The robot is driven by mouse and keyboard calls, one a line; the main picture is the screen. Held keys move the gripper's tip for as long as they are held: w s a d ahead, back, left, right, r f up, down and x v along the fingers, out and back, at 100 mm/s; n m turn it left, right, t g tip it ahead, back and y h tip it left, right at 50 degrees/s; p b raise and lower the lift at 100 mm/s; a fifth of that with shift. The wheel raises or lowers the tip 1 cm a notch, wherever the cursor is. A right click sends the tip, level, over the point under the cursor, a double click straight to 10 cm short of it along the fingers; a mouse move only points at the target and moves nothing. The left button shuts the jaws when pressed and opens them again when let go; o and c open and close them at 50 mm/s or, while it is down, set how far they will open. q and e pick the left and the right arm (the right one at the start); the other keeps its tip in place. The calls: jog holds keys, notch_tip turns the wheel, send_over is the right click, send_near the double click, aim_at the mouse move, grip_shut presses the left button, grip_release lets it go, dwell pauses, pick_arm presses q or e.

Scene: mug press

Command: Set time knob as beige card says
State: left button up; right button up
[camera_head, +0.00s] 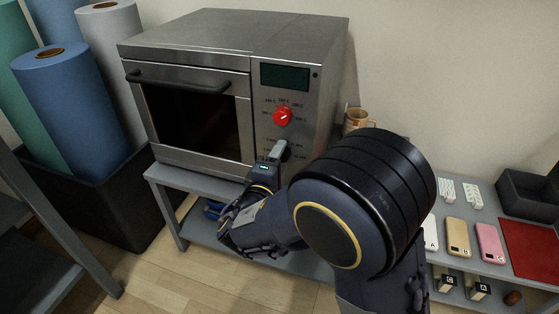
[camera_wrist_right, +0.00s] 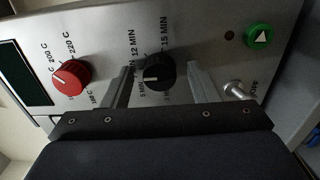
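The press (camera_head: 225,50) is a steel box with a control panel on its right side. In the right wrist view the black time knob (camera_wrist_right: 158,76) has minute labels around it, among them 12 MIN and 15 MIN. A short white mark shows on the knob's left part. My right gripper (camera_wrist_right: 160,82) is open, with one finger on each side of the knob and gaps visible. In the head view my right gripper (camera_head: 281,150) is at the lower panel and hides the time knob. No beige card with readable writing can be made out. My left gripper is out of view.
A red temperature knob (camera_wrist_right: 70,77), a green button (camera_wrist_right: 259,38) and a metal toggle (camera_wrist_right: 238,90) surround the time knob. A mug (camera_head: 356,117) stands right of the press. Beige (camera_head: 458,237) and pink (camera_head: 490,242) flat items lie by a red mat (camera_head: 530,252).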

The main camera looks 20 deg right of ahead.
jog(key=p+v, duration=0.2)
jog(key=v, duration=0.5)
jog(key=shift+s+a, duration=0.25)
jog(key=shift+s, duration=0.1)
